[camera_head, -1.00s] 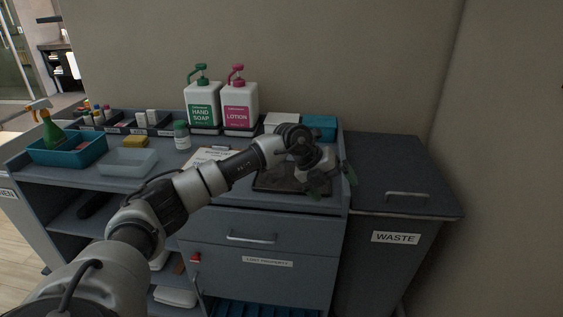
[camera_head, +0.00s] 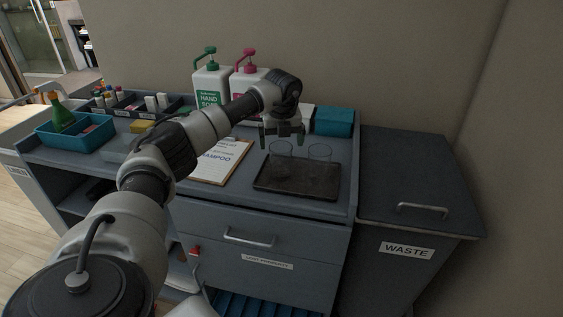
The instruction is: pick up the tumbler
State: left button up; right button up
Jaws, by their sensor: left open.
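Two clear glass tumblers stand upright on a dark tray (camera_head: 298,191) on the counter. The left tumbler (camera_head: 281,161) is at the tray's back left, and the right tumbler (camera_head: 319,158) is beside it. My left gripper (camera_head: 282,142) is open and points down, with its fingertips at about the rim height of the left tumbler in the picture. I cannot tell whether it is above or behind that tumbler. Nothing shows between its fingers. My right gripper is not in view.
A clipboard (camera_head: 221,164) lies left of the tray. A hand soap bottle (camera_head: 209,90) and a pink-pumped lotion bottle (camera_head: 247,75) stand behind my arm. A teal box (camera_head: 333,122) is behind the tray. A waste cabinet (camera_head: 415,180) adjoins on the right, its top clear.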

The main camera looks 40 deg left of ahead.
aim_at(281, 150)
pick_arm(q)
jog(key=f, duration=0.2)
jog(key=f+p, duration=0.1)
jog(key=shift+w+a+f, duration=0.1)
jog(key=shift+a+f, duration=0.1)
jog(key=shift+a, duration=0.05)
jog(key=shift+f, duration=0.25)
jog(key=shift+w+f, duration=0.1)
jog(key=shift+c, duration=0.6)
jog(key=c, duration=1)
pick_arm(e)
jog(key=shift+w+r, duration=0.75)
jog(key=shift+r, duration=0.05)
